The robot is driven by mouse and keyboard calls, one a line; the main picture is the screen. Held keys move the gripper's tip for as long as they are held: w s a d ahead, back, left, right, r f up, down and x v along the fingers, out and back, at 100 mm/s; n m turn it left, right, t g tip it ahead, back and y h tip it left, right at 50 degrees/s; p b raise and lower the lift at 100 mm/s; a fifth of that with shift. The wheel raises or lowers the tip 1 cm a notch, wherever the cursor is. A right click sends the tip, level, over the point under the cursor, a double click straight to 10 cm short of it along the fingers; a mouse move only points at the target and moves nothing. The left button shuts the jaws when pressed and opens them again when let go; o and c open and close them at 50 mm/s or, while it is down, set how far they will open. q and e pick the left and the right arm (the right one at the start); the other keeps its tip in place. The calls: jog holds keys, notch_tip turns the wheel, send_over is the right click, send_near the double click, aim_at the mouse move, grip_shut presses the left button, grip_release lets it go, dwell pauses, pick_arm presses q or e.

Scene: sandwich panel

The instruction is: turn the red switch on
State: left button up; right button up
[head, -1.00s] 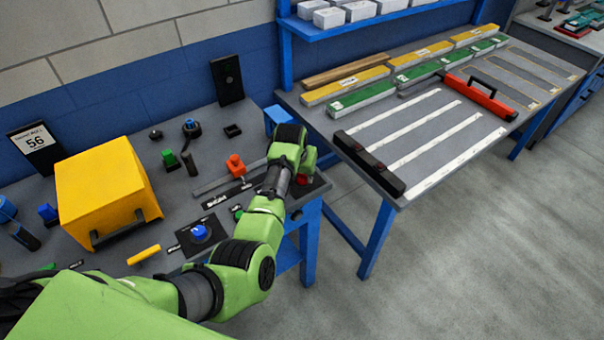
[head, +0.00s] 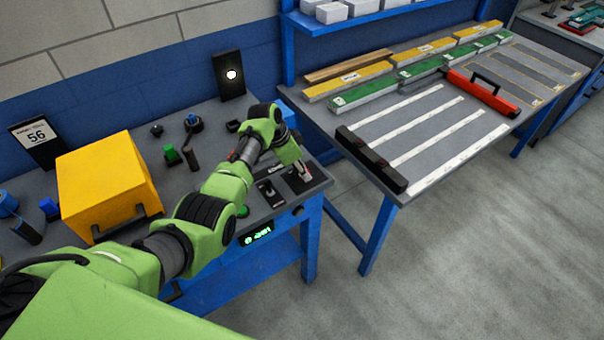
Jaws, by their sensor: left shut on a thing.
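My left gripper (head: 304,174) points down at the black switch plate (head: 318,180) at the right front corner of the workbench. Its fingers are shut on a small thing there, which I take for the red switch. The switch itself is hidden by the fingers, so its position does not show. The black panel (head: 228,75) against the wall has a bright white light on it. A green display (head: 257,234) is lit on the bench's front edge. My right gripper is not in view.
A yellow box (head: 105,180) with a dark handle stands on the left of the bench. A black switch (head: 268,190) sits left of my gripper. A second table (head: 440,140) with strips and a red tool case (head: 482,92) stands to the right, across a gap.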

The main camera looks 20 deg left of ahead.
pick_arm(q)
jog(key=shift+f+m+g+h+b, duration=0.15)
jog(key=shift+m+g+h+b, duration=0.3)
jog(key=shift+m+b, duration=1.05)
jog(key=o, duration=0.9)
jog(key=shift+d, duration=0.1)
jog(key=shift+o, duration=0.9)
jog(key=shift+w, duration=0.15)
jog(key=v, duration=1.2)
